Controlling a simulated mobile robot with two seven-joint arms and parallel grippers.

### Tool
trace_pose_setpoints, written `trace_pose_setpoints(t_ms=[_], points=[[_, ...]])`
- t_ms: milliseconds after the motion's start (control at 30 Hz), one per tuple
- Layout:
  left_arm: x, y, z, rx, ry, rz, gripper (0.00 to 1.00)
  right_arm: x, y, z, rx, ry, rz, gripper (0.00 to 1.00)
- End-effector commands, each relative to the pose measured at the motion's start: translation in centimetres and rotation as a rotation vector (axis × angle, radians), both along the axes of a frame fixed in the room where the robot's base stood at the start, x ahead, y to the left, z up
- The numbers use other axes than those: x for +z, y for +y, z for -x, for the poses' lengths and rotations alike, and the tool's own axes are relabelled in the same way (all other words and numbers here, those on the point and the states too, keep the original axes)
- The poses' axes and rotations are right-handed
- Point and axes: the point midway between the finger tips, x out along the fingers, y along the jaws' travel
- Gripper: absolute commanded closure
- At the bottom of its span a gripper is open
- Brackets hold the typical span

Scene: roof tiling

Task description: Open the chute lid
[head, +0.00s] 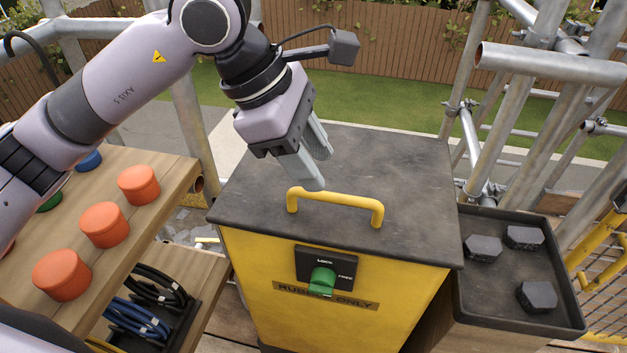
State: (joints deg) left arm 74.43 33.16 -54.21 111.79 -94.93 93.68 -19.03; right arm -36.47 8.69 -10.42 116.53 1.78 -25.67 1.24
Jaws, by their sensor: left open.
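The chute is a yellow box (260,262) with a dark grey flat lid (385,165), which lies shut on top. A yellow bar handle (345,198) stands on the lid near its front edge. On the front face is a black latch plate with a green knob (322,281), marked "LOCK" and "FREE"; the knob points down, and I cannot tell which setting that is. My left gripper (317,168) is open and empty, just above the lid. Its near fingertip is close to the handle's left end; I cannot tell whether they touch. My right gripper is not in view.
A wooden shelf (135,222) with several orange pots (104,224) stands at the left, with coiled cables (140,315) below. A black tray (503,305) with 3 dark hexagonal blocks (537,297) is at the right. Scaffold poles (550,64) rise at the back right.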

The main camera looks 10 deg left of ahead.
Motion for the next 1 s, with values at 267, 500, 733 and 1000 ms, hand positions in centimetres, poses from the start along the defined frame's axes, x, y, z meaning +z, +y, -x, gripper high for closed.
trace_pose_setpoints(t_ms=[267, 500, 733, 1000], points=[[-1.7, -0.2, -0.7, 0.007, -0.022, -0.034, 0.58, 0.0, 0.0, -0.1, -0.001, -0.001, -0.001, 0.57], [-5.0, -1.6, -1.3, 0.008, -0.021, -0.032, 0.58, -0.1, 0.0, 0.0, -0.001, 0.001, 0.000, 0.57], [-6.3, -2.2, -1.6, 0.007, -0.023, -0.031, 0.58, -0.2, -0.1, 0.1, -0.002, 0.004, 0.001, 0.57], [-6.3, -2.2, -1.6, 0.008, -0.023, -0.031, 0.74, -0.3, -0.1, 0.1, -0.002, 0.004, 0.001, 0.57]])
